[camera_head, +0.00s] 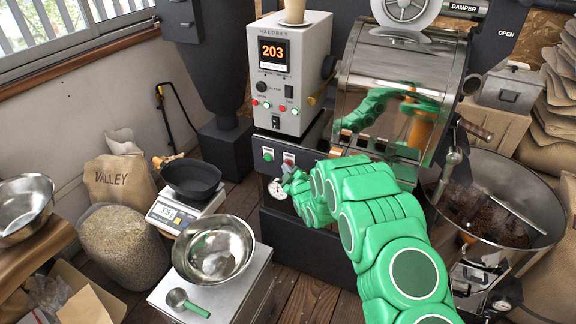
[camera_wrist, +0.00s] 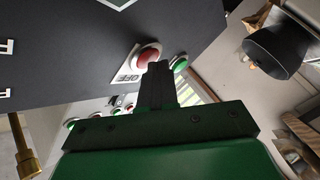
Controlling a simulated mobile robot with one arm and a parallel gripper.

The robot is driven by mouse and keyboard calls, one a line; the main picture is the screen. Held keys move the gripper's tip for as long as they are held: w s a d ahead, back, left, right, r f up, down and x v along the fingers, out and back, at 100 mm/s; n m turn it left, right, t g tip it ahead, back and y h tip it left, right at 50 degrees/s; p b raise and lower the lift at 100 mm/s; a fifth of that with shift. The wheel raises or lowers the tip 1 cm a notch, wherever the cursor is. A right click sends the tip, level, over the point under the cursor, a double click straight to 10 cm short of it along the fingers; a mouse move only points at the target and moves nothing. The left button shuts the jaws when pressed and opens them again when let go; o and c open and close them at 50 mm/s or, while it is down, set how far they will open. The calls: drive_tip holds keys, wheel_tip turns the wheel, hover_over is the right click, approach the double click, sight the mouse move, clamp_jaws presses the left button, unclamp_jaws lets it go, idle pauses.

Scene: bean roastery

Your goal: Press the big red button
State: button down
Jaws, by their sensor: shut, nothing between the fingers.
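The big red button (camera_wrist: 147,54) sits on the dark front panel beside an OFF label, with a green button (camera_wrist: 180,64) next to it. In the head view the red button (camera_head: 288,158) shows on the roaster's lower panel, just above my green arm's end. My gripper (camera_wrist: 157,66) is shut and empty. Its fingertips overlap the red button's lower edge in the wrist view. I cannot tell whether they touch it. In the head view the fingers are small and hard to make out.
A grey control box (camera_head: 290,75) with a 203 display and small lit buttons stands above the panel. The steel drum (camera_head: 385,90) and cooling tray (camera_head: 540,215) are to the right of it. A scale (camera_head: 168,215) and a steel bowl (camera_head: 190,270) stand at the left.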

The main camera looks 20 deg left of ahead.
drive_tip(key=shift+s, duration=0.85)
drive_tip(key=s, duration=0.5)
idle(0.6)
drive_tip(key=shift+r, duration=0.1)
idle(0.5)
